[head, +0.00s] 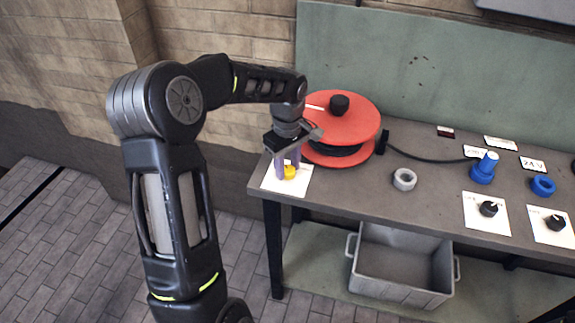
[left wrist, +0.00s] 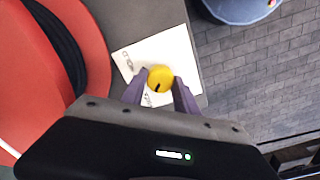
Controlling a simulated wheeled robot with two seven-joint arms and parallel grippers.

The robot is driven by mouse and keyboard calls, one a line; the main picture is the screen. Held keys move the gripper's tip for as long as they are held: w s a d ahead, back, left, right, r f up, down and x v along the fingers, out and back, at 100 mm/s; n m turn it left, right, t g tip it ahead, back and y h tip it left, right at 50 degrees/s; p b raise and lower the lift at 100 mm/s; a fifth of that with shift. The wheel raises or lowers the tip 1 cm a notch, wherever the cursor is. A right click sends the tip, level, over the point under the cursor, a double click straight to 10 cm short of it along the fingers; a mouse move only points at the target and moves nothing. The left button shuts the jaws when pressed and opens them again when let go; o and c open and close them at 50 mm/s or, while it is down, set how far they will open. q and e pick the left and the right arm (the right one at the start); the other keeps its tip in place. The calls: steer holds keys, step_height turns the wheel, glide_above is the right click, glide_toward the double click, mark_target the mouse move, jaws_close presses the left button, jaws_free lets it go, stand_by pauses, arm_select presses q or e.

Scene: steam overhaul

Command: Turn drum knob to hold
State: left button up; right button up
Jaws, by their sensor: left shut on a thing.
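A yellow knob (head: 290,172) sits on a white card (head: 302,181) at the left front corner of the bench. In the left wrist view the yellow knob (left wrist: 161,77) has a short black mark on its lower edge, and the card (left wrist: 180,50) carries small lettering that I cannot read. My left gripper (head: 286,168) points down, its purple fingers shut on the knob from either side; they also show in the left wrist view (left wrist: 160,90). A red cable drum (head: 345,125) with a black knob on top stands just behind. My right gripper is not in view.
On the bench (head: 430,190) are a grey ring (head: 404,179), a blue socket with a plug (head: 482,172), a blue ring (head: 543,186) and two black knobs on cards (head: 488,209) at the right. A grey crate (head: 402,270) sits on the shelf below.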

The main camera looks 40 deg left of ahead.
arm_select(q)
jaws_close()
steer(key=shift+m, duration=0.5)
steer(key=m+b, duration=0.1)
steer(key=m, duration=0.6)
steer(key=shift+w+m, duration=0.1)
steer(key=shift+m, duration=0.3)
steer(key=m, duration=0.4)
steer(key=shift+m+b, duration=0.3)
steer(key=m, duration=0.4)
steer(key=shift+m, duration=0.4)
